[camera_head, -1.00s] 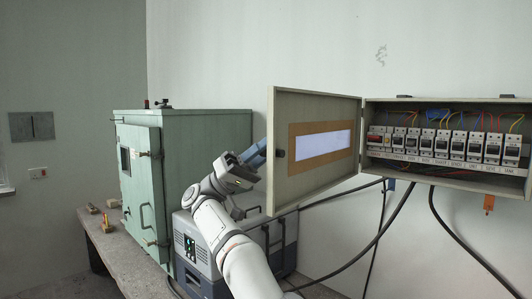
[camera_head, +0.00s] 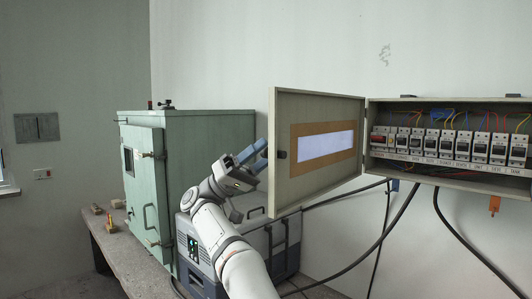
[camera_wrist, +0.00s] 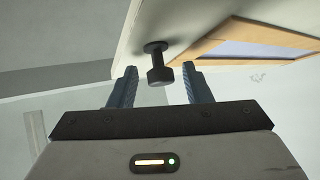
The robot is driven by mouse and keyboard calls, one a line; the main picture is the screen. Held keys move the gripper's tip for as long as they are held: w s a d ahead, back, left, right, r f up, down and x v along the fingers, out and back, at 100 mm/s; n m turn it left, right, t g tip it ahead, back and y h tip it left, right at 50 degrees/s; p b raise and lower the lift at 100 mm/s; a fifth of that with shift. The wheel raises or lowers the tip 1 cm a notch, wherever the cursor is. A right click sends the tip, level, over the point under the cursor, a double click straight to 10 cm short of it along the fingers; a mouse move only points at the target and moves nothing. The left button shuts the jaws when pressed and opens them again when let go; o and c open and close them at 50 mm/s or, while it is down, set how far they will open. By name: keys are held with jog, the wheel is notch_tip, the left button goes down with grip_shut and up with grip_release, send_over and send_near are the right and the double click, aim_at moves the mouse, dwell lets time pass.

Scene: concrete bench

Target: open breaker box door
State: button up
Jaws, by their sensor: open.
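The breaker box door (camera_head: 330,178) stands swung wide open to the left, hinged at the box's left side. It is grey-beige with an orange-framed white window. The breaker box (camera_head: 450,180) on the wall shows a row of several breakers and coloured wires. My gripper (camera_head: 257,155) is at the door's free left edge. In the wrist view my gripper (camera_wrist: 155,88) is open, with a black door knob (camera_wrist: 157,65) between its fingers, apparently not clamped.
A green metal cabinet (camera_head: 190,185) and a grey case (camera_head: 275,245) stand behind my arm on the concrete bench (camera_head: 105,240). Small brass-coloured items (camera_head: 110,222) lie at the bench's left. Black cables (camera_head: 385,230) hang below the box.

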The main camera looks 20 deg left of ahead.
jog(key=p+v, duration=0.2)
jog(key=v, duration=0.5)
jog(key=shift+a+p, duration=0.15)
jog(key=shift+p, duration=0.25)
jog(key=shift+f, duration=0.1)
